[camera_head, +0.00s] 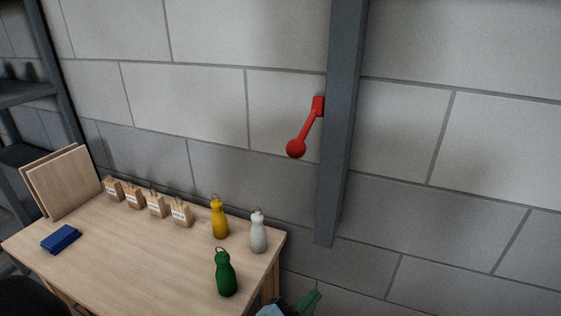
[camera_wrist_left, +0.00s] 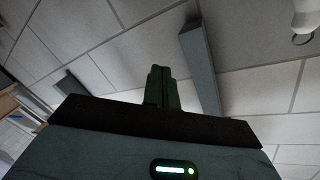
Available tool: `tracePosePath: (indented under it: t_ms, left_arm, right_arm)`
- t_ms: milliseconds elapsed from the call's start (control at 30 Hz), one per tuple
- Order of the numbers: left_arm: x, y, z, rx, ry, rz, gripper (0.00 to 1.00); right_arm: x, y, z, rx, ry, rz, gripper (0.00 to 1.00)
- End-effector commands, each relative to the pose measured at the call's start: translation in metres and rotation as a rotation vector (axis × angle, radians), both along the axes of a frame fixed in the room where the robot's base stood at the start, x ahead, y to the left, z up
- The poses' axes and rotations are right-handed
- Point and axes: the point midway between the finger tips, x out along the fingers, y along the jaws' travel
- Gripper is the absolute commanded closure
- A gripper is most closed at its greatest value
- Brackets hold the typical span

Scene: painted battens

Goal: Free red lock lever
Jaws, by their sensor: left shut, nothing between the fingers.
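The red lock lever (camera_head: 310,122) is fixed to the left side of a dark grey upright post (camera_head: 342,120). Its arm slants down and left from a red block, ending in a red ball. My left gripper (camera_head: 308,302) shows at the bottom edge of the head view, well below the lever and apart from it. In the left wrist view the two dark green fingers (camera_wrist_left: 160,76) are together, with nothing between them. The post (camera_wrist_left: 200,68) shows behind them there; I cannot make out the lever in that view. My right gripper is in neither view.
A wooden table (camera_head: 140,260) at left holds yellow (camera_head: 220,220), white (camera_head: 258,234) and green (camera_head: 226,275) bottle-shaped objects, several small tagged blocks (camera_head: 155,205), a blue item (camera_head: 61,239) and leaning boards (camera_head: 62,182). The block wall (camera_head: 480,150) right of the post is bare.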

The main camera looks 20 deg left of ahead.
Motion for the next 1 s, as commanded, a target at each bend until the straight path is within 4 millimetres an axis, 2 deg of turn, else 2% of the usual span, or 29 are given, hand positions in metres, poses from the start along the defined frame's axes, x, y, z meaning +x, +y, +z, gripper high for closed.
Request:
tracePosePath:
  t_ms: [33, 100, 267, 300, 333, 367, 667, 1000]
  left_arm:
    - [0.003, -0.006, 0.025, -0.002, -0.056, -0.006, 1.00]
    - [0.005, -0.011, 0.054, -0.007, -0.125, -0.008, 1.00]
    - [0.002, -0.018, 0.117, -0.012, -0.277, -0.004, 1.00]
    - [0.001, -0.015, 0.134, 0.011, -0.327, 0.006, 1.00]
    - [0.002, -0.009, 0.142, 0.048, -0.356, 0.022, 1.00]
    - [0.004, -0.002, 0.146, 0.092, -0.377, 0.040, 1.00]
    - [0.025, 0.056, 0.140, 0.474, -0.419, 0.162, 1.00]
    - [0.047, 0.146, 0.147, 1.056, -0.435, 0.315, 1.00]
  right_arm:
    - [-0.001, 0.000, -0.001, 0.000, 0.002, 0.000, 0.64]
    - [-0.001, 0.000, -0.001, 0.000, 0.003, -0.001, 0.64]
    - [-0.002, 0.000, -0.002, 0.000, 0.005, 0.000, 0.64]
    - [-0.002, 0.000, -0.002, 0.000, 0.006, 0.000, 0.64]
    - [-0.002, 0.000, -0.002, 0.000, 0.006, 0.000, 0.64]
    - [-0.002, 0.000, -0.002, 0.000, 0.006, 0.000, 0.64]
    - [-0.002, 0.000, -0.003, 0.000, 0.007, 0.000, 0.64]
    - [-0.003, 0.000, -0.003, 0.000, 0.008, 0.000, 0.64]
